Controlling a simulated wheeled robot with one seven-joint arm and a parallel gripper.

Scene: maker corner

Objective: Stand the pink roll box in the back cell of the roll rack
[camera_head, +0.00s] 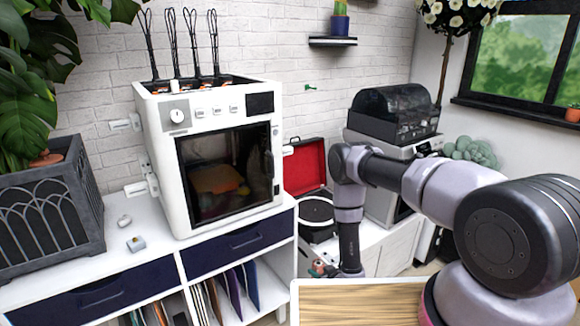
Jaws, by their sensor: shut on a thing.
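My arm reaches out from the lower right, bends at the top and drops down in front of the record player. I cannot make out the pink roll box or the roll rack in this view. A narrow pink edge (428,304) shows beside my arm's base, but I cannot tell what it belongs to.
A white oven-like machine (222,112) stands on a white cabinet (80,300) at left, near a dark planter (50,215). A red-lidded record player (306,165) and a dark-lidded machine (392,115) are behind my arm. The near wooden top (360,303) looks bare.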

